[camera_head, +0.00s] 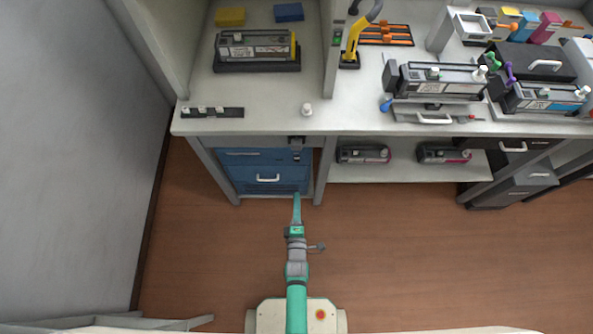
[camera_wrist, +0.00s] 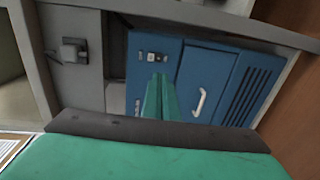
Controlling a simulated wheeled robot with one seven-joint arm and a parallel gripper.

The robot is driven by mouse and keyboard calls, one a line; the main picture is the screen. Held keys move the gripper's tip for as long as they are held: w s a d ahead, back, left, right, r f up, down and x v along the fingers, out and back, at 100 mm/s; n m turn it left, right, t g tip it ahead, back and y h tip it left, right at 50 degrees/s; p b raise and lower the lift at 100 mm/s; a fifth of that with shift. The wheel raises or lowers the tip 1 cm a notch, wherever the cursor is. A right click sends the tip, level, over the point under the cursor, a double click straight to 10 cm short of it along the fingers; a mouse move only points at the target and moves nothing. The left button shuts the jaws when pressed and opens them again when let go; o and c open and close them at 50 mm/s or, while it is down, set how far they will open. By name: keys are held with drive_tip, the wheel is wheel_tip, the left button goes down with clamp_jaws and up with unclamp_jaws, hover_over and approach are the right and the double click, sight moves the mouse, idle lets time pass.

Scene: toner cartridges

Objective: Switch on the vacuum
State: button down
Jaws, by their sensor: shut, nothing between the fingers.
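A blue unit (camera_head: 262,172) stands under the left part of the bench; its label as the vacuum is not readable. The wrist view shows it turned sideways, with a white handle (camera_wrist: 200,102) on its door, dark vent slots (camera_wrist: 249,97) and a small panel (camera_wrist: 153,57) with light and dark switch-like parts. My gripper (camera_head: 297,197) is low in front of the unit, pointing at it. In the wrist view its green fingers (camera_wrist: 160,82) are together and empty, their tips just below the panel. Whether they touch the unit cannot be told.
A small dark fitting (camera_head: 296,144) is at the bench edge above the unit. A yellow-and-grey hose nozzle (camera_head: 353,45) stands on the bench behind, among several cartridges. Cartridges lie on the lower shelf (camera_head: 400,172) to the right. The brown floor in front is clear.

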approach(297, 159)
drive_tip(key=w+f, duration=0.2)
drive_tip(key=w, duration=0.3)
drive_tip(key=shift+w+f, duration=0.2)
drive_tip(key=shift+w, duration=0.4)
drive_tip(key=shift+w+f, duration=0.1)
drive_tip(key=shift+w, duration=0.1)
